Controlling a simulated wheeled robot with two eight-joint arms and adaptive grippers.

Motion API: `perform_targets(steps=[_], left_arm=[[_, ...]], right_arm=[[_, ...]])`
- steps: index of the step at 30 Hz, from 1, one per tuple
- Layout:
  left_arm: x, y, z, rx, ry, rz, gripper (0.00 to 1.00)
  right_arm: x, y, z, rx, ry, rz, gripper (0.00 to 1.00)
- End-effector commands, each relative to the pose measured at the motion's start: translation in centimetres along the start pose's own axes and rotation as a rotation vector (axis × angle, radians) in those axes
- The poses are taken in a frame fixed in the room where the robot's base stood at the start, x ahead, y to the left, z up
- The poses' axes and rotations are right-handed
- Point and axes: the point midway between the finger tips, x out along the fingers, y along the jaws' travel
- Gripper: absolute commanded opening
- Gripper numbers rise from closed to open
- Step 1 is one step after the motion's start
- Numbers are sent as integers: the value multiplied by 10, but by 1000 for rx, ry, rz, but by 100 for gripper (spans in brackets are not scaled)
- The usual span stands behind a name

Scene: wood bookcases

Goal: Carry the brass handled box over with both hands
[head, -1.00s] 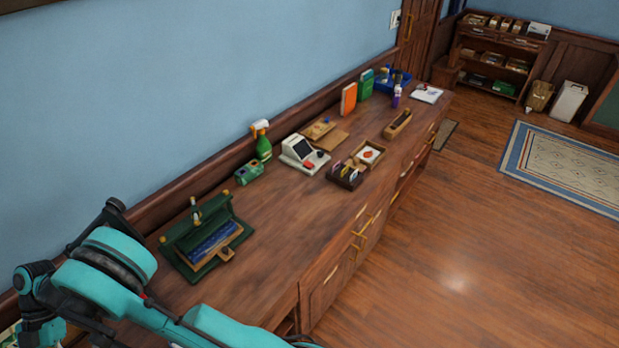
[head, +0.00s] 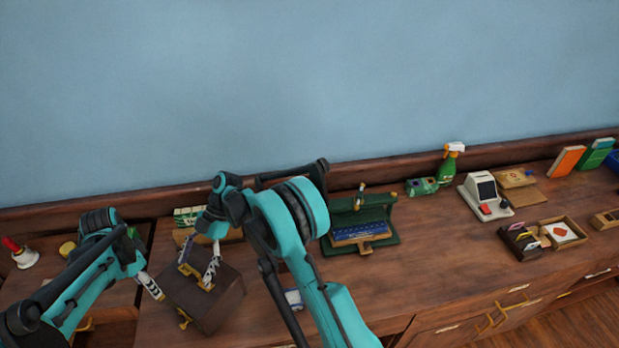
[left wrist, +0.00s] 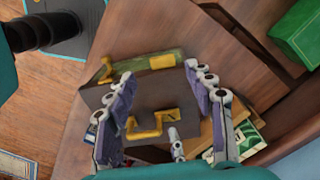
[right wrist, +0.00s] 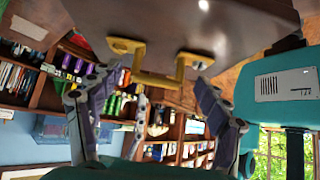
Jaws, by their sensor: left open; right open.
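The dark brown box (head: 215,305) is at the counter's left part in the head view, its underside hidden. My left gripper (head: 151,285) is open at its left side. My right gripper (head: 198,268) is open at its upper edge, partly covering it. In the left wrist view a brass handle (left wrist: 152,133) lies between the open fingers, and the box top (left wrist: 165,90) shows behind it. In the right wrist view the brass handle (right wrist: 155,78) hangs ahead of and between the open fingers, below the box (right wrist: 190,22). I see no finger closed on a handle.
A green open case (head: 365,222), a spray bottle (head: 449,165), a white card machine (head: 485,195) and small trays (head: 560,232) stand along the wooden counter (head: 440,255) to the right. A bell with a red handle (head: 22,254) stands at far left. The wall is behind.

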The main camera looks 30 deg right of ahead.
Motion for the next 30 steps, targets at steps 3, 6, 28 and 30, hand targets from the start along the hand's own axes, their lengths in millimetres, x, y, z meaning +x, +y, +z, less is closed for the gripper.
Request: perform_targets(steps=[3, 6, 28, 30], left_arm=[[-22, 0, 0, 0, 0, 0, 53], [-35, 0, 0, 1, 0, 0, 53], [-43, 0, 0, 1, 0, 0, 53], [-43, 0, 0, 1, 0, 0, 53]], right_arm=[[0, 0, 0, 0, 0, 0, 76], [0, 0, 0, 0, 0, 0, 76], [-108, 0, 0, 1, 0, 0, 76], [-115, 0, 0, 1, 0, 0, 76]])
